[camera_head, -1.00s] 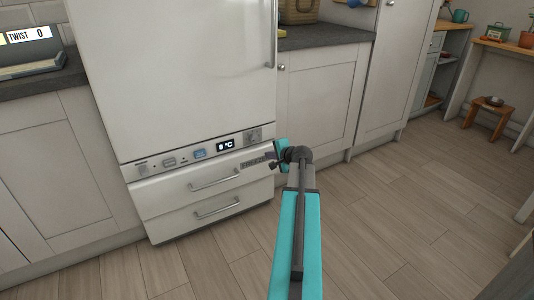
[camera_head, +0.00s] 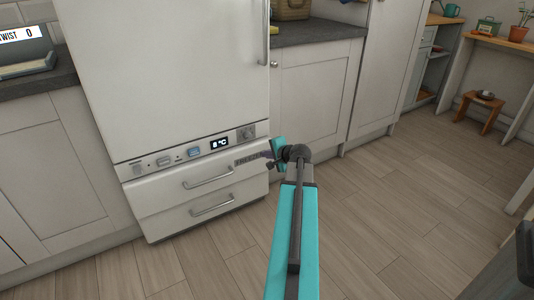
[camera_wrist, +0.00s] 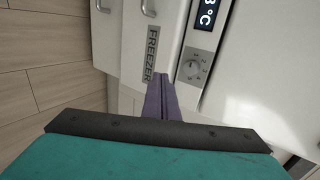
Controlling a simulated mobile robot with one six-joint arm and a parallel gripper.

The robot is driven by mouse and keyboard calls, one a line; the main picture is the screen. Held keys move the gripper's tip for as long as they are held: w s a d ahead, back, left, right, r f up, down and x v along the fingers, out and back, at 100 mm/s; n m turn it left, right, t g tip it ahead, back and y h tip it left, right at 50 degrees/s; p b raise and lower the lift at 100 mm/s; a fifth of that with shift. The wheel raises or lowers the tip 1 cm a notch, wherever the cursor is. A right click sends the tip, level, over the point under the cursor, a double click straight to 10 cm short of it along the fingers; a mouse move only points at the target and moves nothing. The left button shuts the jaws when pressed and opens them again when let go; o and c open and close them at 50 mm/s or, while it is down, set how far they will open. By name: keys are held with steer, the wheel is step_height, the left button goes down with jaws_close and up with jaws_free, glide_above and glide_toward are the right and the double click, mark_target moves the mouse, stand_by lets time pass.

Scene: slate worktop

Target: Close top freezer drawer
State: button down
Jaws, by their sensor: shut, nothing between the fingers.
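The top freezer drawer (camera_head: 160,190) is the upper of two white drawers low on the fridge, with a bar handle (camera_head: 209,180) and a FREEZER label at its upper right. It looks nearly flush with the drawer below; I cannot tell how far out it stands. In the wrist view the drawer (camera_wrist: 137,40) shows sideways with its FREEZER label (camera_wrist: 152,54). My gripper (camera_head: 267,156) is at the drawer's upper right corner. Its purple fingers (camera_wrist: 162,80) are together and empty, with their tips by the label's end; contact is unclear.
The control panel (camera_head: 165,162) with display and a dial (camera_wrist: 194,68) sits just above the drawer. The lower drawer (camera_head: 170,220) appears closed. Cabinets (camera_head: 312,95) flank the fridge. The wooden floor (camera_head: 400,210) on the right is clear, with a small stool (camera_head: 483,108) farther back.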

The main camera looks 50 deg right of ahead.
steer(key=w+a+f+n+g+y, duration=0.2)
steer(key=w+a+f+n, duration=0.1)
steer(key=a+f, duration=0.65)
steer(key=w+a+f+n+g+y, duration=0.1)
steer(key=w+a+f+n+y, duration=0.2)
steer(key=a+f, duration=0.65)
steer(key=s+a+f+n+g+y, duration=0.15)
steer(key=a+f, duration=0.35)
steer(key=a, duration=0.5)
steer(key=s+a+f+n+g, duration=0.1)
steer(key=a+f+n+g, duration=0.3)
steer(key=a, duration=0.6)
steer(key=s+a+f+n+g, duration=0.2)
steer(key=s+a+f+n, duration=0.1)
steer(key=s+a+f, duration=0.2)
steer(key=s+a+f+n+g+h, duration=0.1)
steer(key=s+a+f+n+g, duration=0.2)
steer(key=s+a, duration=0.6)
steer(key=s+a+f+n+g+h, duration=0.1)
steer(key=s+a+f+n+g, duration=0.1)
steer(key=s+a+f+n, duration=0.2)
steer(key=shift+s+a+f, duration=0.5)
steer(key=shift+s+a, duration=0.05)
steer(key=shift+s, duration=0.7)
steer(key=shift+s+a+f, duration=0.55)
steer(key=shift+s, duration=0.75)
steer(key=shift+s+a+f, duration=0.5)
steer(key=shift+s+a, duration=0.05)
steer(key=shift+s, duration=0.7)
steer(key=shift+s+n, duration=0.25)
